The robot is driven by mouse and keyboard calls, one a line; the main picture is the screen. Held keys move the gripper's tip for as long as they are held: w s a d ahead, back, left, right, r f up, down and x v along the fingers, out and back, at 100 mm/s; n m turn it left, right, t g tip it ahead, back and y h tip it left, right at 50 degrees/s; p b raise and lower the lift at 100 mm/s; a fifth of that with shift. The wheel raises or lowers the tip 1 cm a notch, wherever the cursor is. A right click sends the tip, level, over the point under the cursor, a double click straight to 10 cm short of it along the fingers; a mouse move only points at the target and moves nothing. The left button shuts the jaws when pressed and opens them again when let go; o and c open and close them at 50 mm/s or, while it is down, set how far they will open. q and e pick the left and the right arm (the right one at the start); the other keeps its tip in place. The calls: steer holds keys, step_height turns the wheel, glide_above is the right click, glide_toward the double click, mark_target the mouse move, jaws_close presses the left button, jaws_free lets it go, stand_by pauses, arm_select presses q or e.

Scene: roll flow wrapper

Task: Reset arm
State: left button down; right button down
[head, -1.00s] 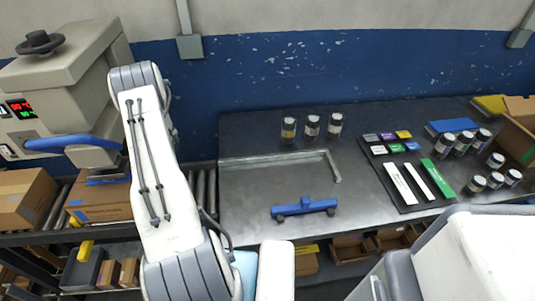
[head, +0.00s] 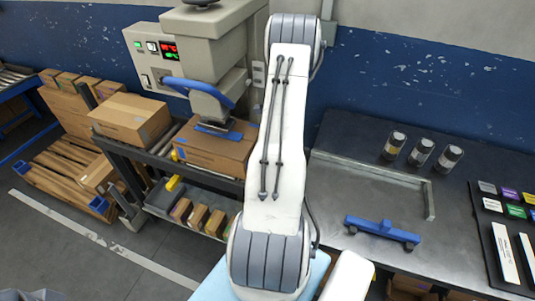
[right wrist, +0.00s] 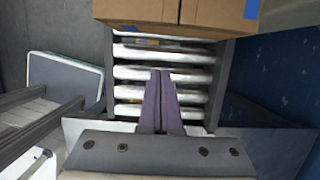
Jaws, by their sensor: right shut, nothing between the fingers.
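My right gripper (right wrist: 161,76) is in the right wrist view. Its two long fingers lie together, shut and empty, over the metal rollers (right wrist: 130,74) of a conveyor. A cardboard box (right wrist: 140,12) rests on the rollers just beyond the fingertips, apart from them. In the head view one of my white and grey arms stands up through the middle. No gripper shows there. My left gripper is in neither view.
The machine (head: 190,55) with a blue handle stands behind a box (head: 210,152) on the conveyor. To the right, a dark table (head: 400,190) holds several jars (head: 420,152), a metal bracket (head: 432,200) and a blue tool (head: 382,231). Boxes sit on a pallet (head: 75,185) at left.

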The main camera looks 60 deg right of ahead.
steer(key=v, duration=0.4)
steer(key=shift+s+r, duration=0.15)
steer(key=shift+s, duration=0.05)
